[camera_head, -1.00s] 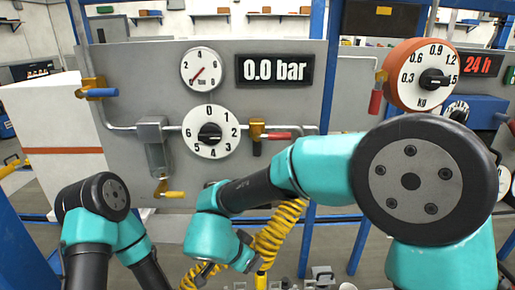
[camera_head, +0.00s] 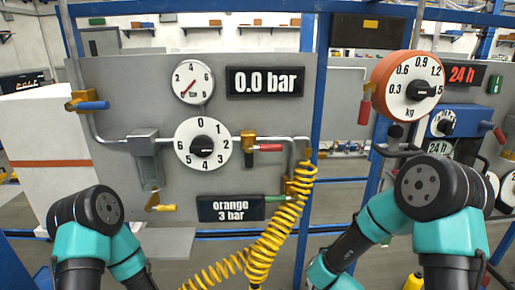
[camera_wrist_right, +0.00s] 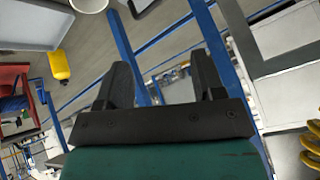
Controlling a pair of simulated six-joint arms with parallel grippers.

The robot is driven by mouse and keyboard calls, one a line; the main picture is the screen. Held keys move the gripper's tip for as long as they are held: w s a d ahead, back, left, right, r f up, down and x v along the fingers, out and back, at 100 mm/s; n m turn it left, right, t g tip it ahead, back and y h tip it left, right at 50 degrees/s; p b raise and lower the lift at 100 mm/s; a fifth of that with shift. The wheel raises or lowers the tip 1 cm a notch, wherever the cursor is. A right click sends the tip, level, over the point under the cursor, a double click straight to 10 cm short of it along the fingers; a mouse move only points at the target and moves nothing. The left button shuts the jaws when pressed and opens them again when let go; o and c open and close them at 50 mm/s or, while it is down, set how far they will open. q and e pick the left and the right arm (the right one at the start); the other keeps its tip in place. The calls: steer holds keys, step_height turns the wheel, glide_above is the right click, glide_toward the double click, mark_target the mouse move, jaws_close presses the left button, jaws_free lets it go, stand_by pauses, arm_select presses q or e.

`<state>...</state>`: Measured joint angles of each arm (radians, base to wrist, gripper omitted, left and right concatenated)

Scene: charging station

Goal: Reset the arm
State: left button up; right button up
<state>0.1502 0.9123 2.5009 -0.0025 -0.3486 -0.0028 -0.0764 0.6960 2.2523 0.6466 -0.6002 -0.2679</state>
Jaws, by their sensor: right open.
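My right gripper (camera_wrist_right: 163,88) shows in the right wrist view with its two black fingers spread apart and nothing between them. In the head view my right arm is folded at the lower right, and its gripper is out of the picture. My left arm is at the lower left of the head view; its gripper is below the frame and not seen. The grey panel (camera_head: 110,95) in front carries a white dial (camera_head: 203,144), a round gauge (camera_head: 194,81) and a display (camera_head: 265,81) reading 0.0 bar.
A yellow coiled hose (camera_head: 265,250) hangs from the panel's right side, beside my right arm. A label (camera_head: 230,208) reads "orange 3 bar". Blue posts (camera_head: 308,110) frame the panel. An orange-rimmed dial (camera_head: 408,86) stands at right. A yellow bottle (camera_wrist_right: 59,64) shows in the wrist view.

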steer(key=s+d+f+n+g+y, duration=0.2)
steer(key=s+d+f+g+y, duration=0.15)
steer(key=s+f, duration=0.55)
arm_select(q)
steer(key=shift+s+a, duration=0.15)
steer(key=shift+a, duration=0.15)
arm_select(e)
steer(key=s+a+f+n+g, duration=0.1)
steer(key=s+a+f+g, duration=0.2)
steer(key=s, duration=0.5)
steer(key=shift+s+a+f+n+y, duration=0.45)
steer(key=shift+a+f, duration=0.25)
steer(key=shift+f, duration=0.25)
